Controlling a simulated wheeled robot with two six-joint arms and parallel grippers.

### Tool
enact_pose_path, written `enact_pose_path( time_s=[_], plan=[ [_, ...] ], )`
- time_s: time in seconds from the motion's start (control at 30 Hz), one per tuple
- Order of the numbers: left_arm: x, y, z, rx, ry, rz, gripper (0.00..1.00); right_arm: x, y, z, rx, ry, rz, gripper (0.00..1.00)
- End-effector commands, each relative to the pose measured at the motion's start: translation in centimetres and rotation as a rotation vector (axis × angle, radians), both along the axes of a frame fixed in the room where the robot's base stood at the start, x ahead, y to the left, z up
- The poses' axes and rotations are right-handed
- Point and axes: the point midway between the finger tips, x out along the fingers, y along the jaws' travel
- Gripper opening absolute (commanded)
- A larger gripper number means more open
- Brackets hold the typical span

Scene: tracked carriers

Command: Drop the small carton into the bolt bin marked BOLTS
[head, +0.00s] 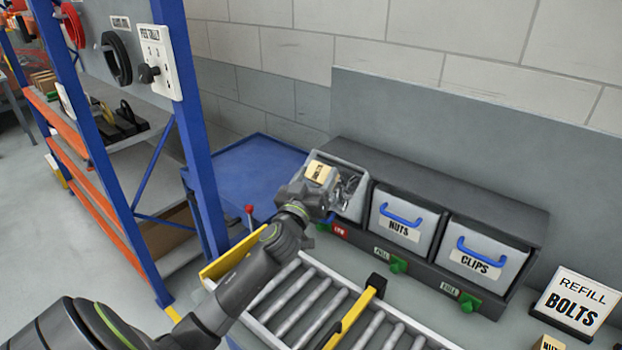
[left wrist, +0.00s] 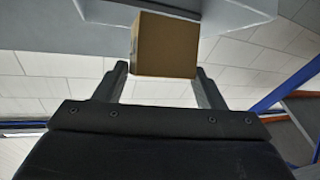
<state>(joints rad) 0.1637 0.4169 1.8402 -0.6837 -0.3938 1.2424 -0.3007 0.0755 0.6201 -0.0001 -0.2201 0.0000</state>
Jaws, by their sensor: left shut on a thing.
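My left gripper (head: 316,184) is shut on a small tan carton (head: 320,172) with dark lettering on its face. The carton is held at the left side of the open grey bin (head: 359,209), the leftmost in the row. Metallic pieces show inside this bin; its front label is hidden by my gripper. In the left wrist view, the carton (left wrist: 165,45) sits between the two fingertips, near a grey surface. My right gripper is not in view.
Closed bins marked NUTS (head: 405,222) and CLIPS (head: 484,260) stand to the right. A roller conveyor (head: 300,302) with a yellow bar (head: 350,318) lies in front. A REFILL BOLTS sign (head: 574,301) and another carton (head: 547,343) are at lower right. A blue rack post (head: 200,130) stands left.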

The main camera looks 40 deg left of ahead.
Motion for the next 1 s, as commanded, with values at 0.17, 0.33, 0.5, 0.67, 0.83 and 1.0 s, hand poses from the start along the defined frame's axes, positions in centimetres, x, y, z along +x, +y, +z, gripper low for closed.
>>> enact_pose_path(
  time_s=[0.17, 0.33, 0.5, 0.67, 0.83, 1.0],
  plan=[
    [1.0, -0.1, -1.4, -0.001, -0.002, -0.001, 0.34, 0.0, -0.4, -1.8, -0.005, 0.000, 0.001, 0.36],
    [2.0, -0.2, -2.4, 0.000, -0.002, -0.001, 0.34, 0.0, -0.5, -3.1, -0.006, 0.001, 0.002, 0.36],
    [2.8, -0.2, -3.3, -0.001, -0.002, 0.000, 0.34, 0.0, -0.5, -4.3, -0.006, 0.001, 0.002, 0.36],
    [3.4, -0.3, -3.8, 0.000, -0.002, -0.001, 0.34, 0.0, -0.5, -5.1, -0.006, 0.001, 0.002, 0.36],
    [3.7, -0.3, -4.0, -0.001, -0.001, 0.000, 0.34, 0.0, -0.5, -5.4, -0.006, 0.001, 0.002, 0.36],
    [3.8, -0.3, -4.0, -0.001, -0.001, 0.000, 0.34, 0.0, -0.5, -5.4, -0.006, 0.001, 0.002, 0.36]
  ],
)
